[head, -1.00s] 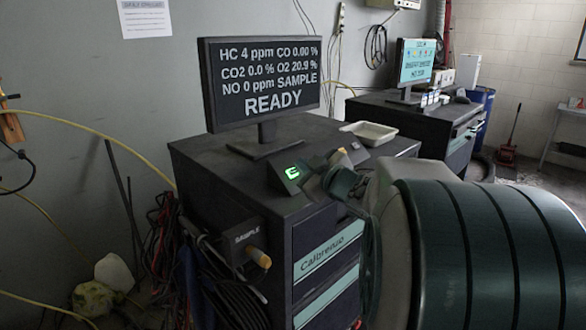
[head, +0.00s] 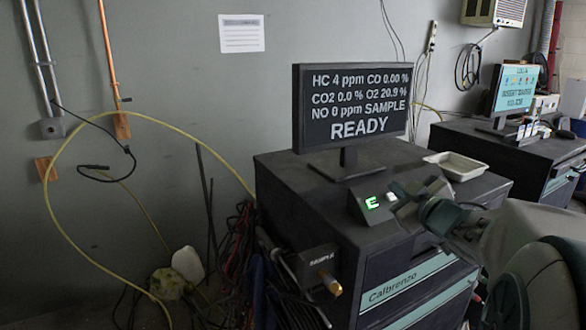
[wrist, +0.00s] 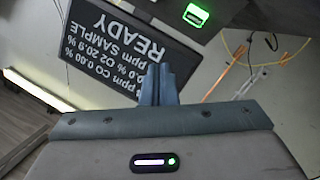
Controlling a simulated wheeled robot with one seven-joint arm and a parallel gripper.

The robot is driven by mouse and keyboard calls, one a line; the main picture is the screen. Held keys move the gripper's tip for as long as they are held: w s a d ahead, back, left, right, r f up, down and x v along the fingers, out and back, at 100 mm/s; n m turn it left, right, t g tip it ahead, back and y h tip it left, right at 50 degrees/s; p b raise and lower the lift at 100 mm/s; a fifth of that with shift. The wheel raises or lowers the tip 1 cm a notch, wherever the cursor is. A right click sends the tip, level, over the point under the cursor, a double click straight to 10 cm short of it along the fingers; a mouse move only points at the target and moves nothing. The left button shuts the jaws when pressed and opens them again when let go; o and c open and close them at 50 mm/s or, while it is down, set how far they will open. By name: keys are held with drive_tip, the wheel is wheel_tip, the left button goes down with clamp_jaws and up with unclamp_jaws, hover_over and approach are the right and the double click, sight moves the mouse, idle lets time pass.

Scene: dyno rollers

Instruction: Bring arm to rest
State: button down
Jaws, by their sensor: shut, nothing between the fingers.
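My gripper (wrist: 158,84) is shut and empty in the wrist view, its two fingers pressed together. In the head view my arm comes in from the right edge, and its wrist end (head: 432,212) is in front of the analyzer cabinet's top, by the small box with a green lit display (head: 372,201). The fingers are hard to make out there. The display also shows at the top of the wrist view (wrist: 195,14).
A monitor (head: 350,105) reading READY stands on the dark Calbrenzo cabinet (head: 290,190). A white tray (head: 456,165) lies behind my wrist. A brass-tipped SAMPLE port (head: 328,284) sticks out of the cabinet side. Yellow hose (head: 50,200) and cables hang at left.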

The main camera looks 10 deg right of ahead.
drive_tip(key=s+a+f+m+g+h, duration=0.1)
drive_tip(key=s+a+f+m+g, duration=0.3)
drive_tip(key=s, duration=0.7)
drive_tip(key=s+a+f+m+g+h, duration=0.1)
drive_tip(key=s+a+f+m+g, duration=0.2)
drive_tip(key=s+a+f+g, duration=0.6)
wheel_tip(320, 180, down, 4)
drive_tip(key=s+a, duration=0.2)
drive_tip(key=a, duration=0.1)
drive_tip(key=shift+r+m, duration=0.2)
drive_tip(key=shift+m, duration=0.2)
drive_tip(key=shift+s, duration=0.1)
